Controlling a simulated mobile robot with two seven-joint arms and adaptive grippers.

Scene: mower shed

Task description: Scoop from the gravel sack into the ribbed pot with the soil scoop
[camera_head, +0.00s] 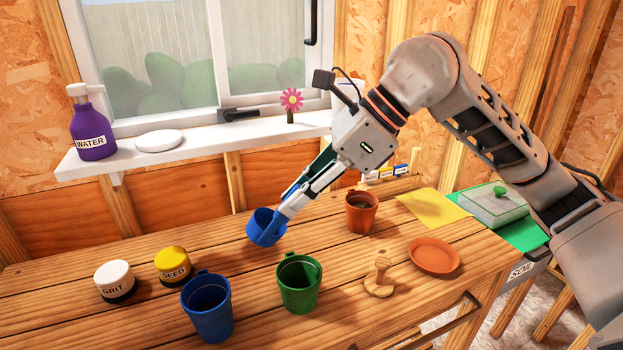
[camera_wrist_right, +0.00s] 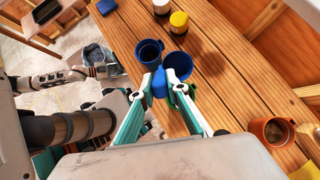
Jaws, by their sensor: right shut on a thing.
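My right gripper (camera_head: 286,208) is shut on the handle of a blue scoop (camera_head: 264,229), held above the bench; the scoop also shows in the right wrist view (camera_wrist_right: 179,65). The scoop's inside is mostly hidden. A blue pot (camera_head: 207,309) and a green pot (camera_head: 298,286) stand near the bench front, and a terracotta pot (camera_head: 361,215) with dark fill stands right of the gripper. I cannot tell which is ribbed. In the wrist view a bluish container with grey contents (camera_wrist_right: 97,57) is below the bench, perhaps the gravel sack. My left gripper (camera_wrist_right: 78,75) seems near it, its fingers unclear.
A grit jar (camera_head: 114,281), a seed jar (camera_head: 173,265), a wooden tamper (camera_head: 380,280) and a terracotta saucer (camera_head: 434,256) stand on the bench. A windowsill (camera_head: 205,144) behind holds a purple water bottle (camera_head: 92,132). The bench's left middle is fairly clear.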

